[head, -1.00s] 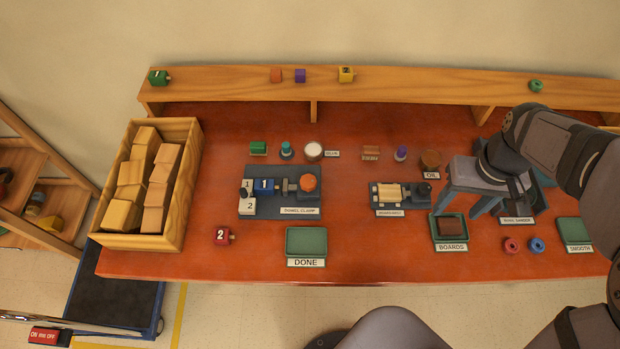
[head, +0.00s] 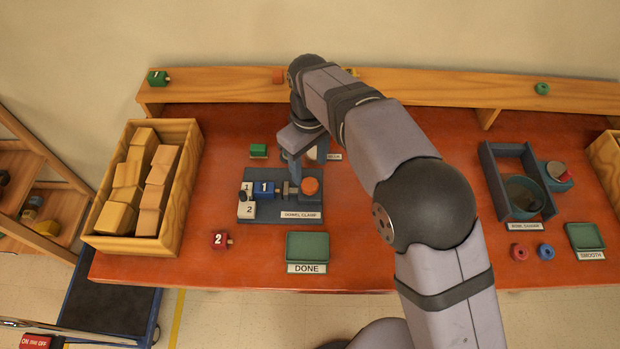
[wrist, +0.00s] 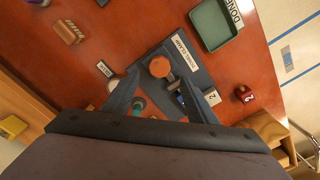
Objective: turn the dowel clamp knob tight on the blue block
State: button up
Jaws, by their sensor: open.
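The dowel clamp (head: 285,210) is a grey-blue plate on the orange bench, with a round orange knob (head: 310,186) at its right end. My gripper (head: 294,178) is over the clamp, just behind and left of the knob in the head view. In the wrist view, my open gripper (wrist: 158,82) has the knob (wrist: 159,67) showing between and beyond its fingertips. I cannot tell whether a finger touches it. The blue block is mostly hidden there.
The green DONE tray (head: 307,246) and red block 2 (head: 220,239) are in front of the clamp. A crate of wooden blocks (head: 111,252) stands at the left. A green block (head: 258,150) is behind the clamp. My arm hides the bench's middle.

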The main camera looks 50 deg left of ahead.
aim_at(310, 184)
jog(key=shift+f+p, duration=1.15)
jog(key=shift+f, duration=2.3)
jog(key=c, duration=1.1)
